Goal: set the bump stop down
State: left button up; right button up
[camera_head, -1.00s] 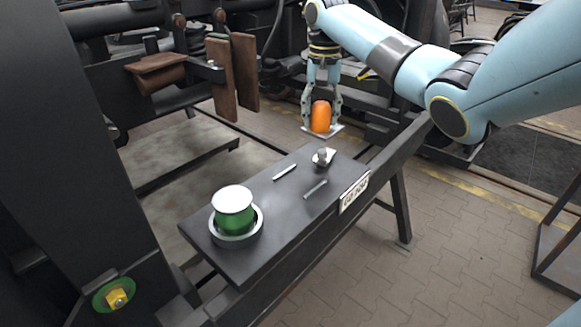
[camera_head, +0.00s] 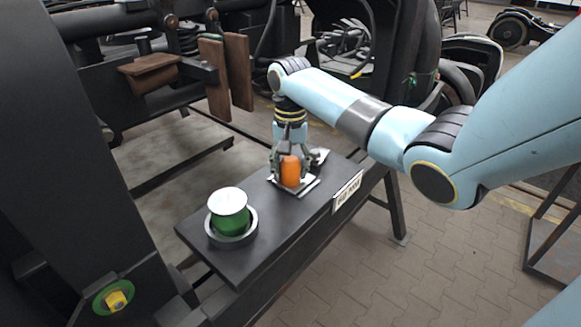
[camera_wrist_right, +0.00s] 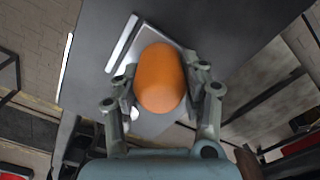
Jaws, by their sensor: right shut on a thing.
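The bump stop is an orange rounded piece (camera_head: 291,172) on a flat light metal plate (camera_head: 309,188). My right gripper (camera_head: 289,160) is shut on it, with the fingers on its two sides. In the right wrist view the orange piece (camera_wrist_right: 160,78) stands between the two fingertips (camera_wrist_right: 160,85), its plate (camera_wrist_right: 187,50) behind it. The plate is at or just above the dark bench top (camera_head: 258,232); I cannot tell if it touches. My left gripper is not in view.
A green cylinder with a white top (camera_head: 229,213) sits in a grey ring (camera_head: 233,240) at the bench's near left end. A small metal part (camera_head: 319,155) lies just behind the bump stop. A white label plate (camera_head: 348,191) is on the bench's right side. Dark bogie parts stand at the left.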

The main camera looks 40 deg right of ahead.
aim_at(290, 158)
jog(key=shift+f, duration=0.1)
jog(key=o, duration=1.4)
jog(key=shift+c, duration=0.2)
notch_tip(290, 158, up, 12)
jog(key=shift+r, duration=0.15)
